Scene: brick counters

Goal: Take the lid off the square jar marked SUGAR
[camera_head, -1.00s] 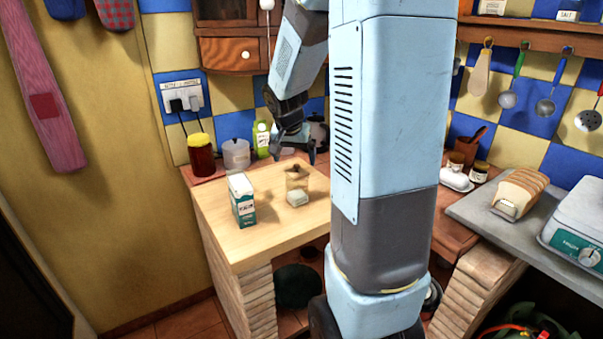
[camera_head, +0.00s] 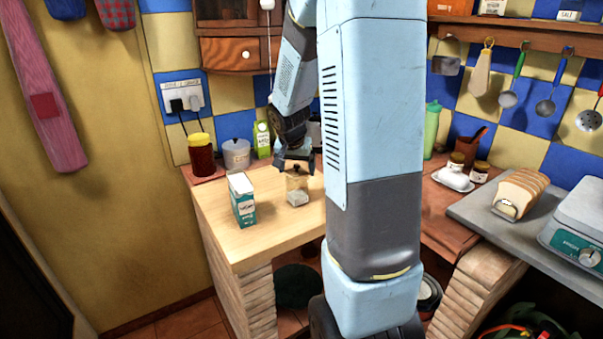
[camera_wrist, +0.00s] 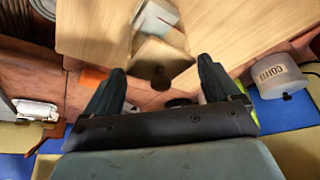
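The square glass jar (camera_head: 297,197) stands on the light wooden counter, with white contents low inside. Its wooden lid (camera_head: 296,182) is on; in the wrist view the lid (camera_wrist: 155,58) shows a dark round knob (camera_wrist: 160,80). I cannot read a SUGAR mark on it. My gripper (camera_head: 294,164) is just above the jar, pointing down. In the wrist view my gripper (camera_wrist: 161,68) is open and empty, its fingers wide apart to either side of the knob. I cannot tell how high the fingertips are above the lid.
A teal and white carton (camera_head: 242,200) stands left of the jar. Behind are a dark red jar with a yellow lid (camera_head: 201,157), a pale canister (camera_head: 236,155) marked COFFEE in the wrist view, and a green carton (camera_head: 262,139). The counter's front is clear.

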